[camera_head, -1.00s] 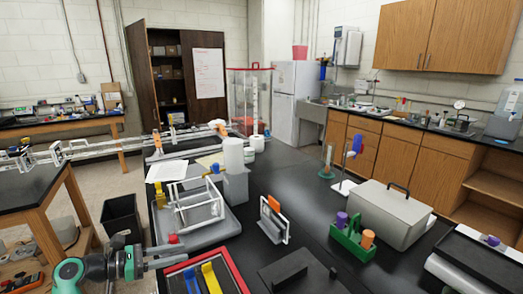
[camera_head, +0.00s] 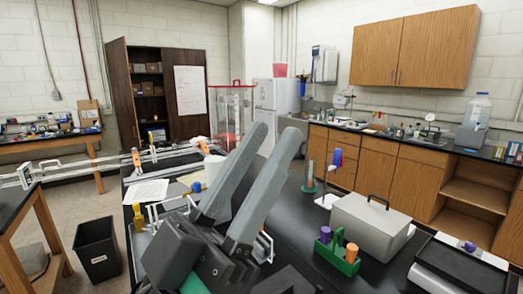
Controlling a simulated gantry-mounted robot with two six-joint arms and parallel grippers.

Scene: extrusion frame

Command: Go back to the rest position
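My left gripper (camera_head: 272,137) is large and close in the middle of the camera_head view, with its dark body low and its two long grey fingers pointing up and right. The fingers are apart and I see nothing between them, so it is open. It covers much of the black bench (camera_head: 300,205) behind it, including most of the white frame (camera_head: 162,206) at the left of the bench. My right gripper is not in view.
A grey box with a handle (camera_head: 367,222) and a green holder (camera_head: 345,265) with purple and orange pieces stand to the right of the gripper. A black bin (camera_head: 98,252) is on the floor at left.

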